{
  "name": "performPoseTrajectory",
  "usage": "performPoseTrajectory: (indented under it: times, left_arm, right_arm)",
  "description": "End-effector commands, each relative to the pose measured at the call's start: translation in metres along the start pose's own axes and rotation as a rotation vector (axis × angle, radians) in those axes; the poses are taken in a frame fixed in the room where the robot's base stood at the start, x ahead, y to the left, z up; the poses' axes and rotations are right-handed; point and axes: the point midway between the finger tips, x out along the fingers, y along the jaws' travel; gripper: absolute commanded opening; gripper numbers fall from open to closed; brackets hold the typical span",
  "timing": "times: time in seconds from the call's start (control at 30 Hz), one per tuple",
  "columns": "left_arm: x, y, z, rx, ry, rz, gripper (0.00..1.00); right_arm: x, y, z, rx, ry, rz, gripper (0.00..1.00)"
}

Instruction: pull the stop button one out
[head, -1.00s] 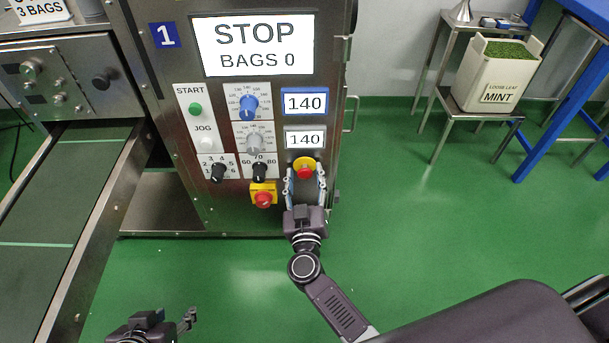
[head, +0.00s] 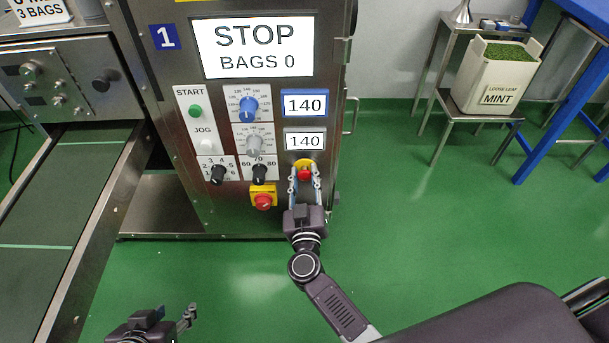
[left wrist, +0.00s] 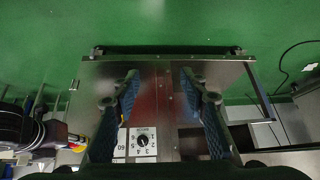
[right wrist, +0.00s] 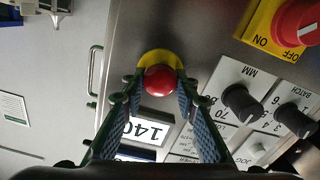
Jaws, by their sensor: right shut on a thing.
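The stop button (head: 305,174) is a red mushroom head on a yellow round base, low on the front of the packer marked 1. It also shows in the right wrist view (right wrist: 160,80). My right gripper (head: 305,180) is shut on the red head, with one finger on each side of it. In the right wrist view its fingertips (right wrist: 159,86) meet the sides of the head. My left gripper (head: 188,318) is open and empty, low in the head view, well away from the panel. Its two fingers stand wide apart in the left wrist view (left wrist: 162,85).
A red knob on a yellow plate (head: 263,199) sits just left of the stop button. Black dials (head: 259,172), a green start button (head: 195,111) and a display (head: 252,46) reading STOP, BAGS 0 share the panel. A conveyor (head: 60,210) runs at left.

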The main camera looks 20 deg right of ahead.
Motion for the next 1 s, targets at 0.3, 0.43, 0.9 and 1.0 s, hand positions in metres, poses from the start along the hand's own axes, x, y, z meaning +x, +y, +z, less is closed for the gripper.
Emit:
performPoseTrajectory:
  times: [0.3,0.43,0.9,1.0]
  left_arm:
    - [-0.017,-0.005,0.037,-0.006,-0.164,-0.01,0.4]
    - [-0.028,-0.007,0.059,-0.009,-0.257,-0.014,0.4]
    - [-0.033,-0.008,0.072,-0.011,-0.31,-0.016,0.4]
    - [-0.033,-0.008,0.071,-0.011,-0.309,-0.016,0.4]
  right_arm:
    - [-0.006,0.001,-0.002,-0.001,-0.003,0.0,0.0]
    - [-0.009,0.0,-0.002,0.0,-0.003,-0.001,0.0]
    - [-0.011,-0.001,0.001,0.001,-0.002,-0.003,0.31]
    - [-0.011,-0.001,0.001,0.001,-0.002,-0.003,0.42]
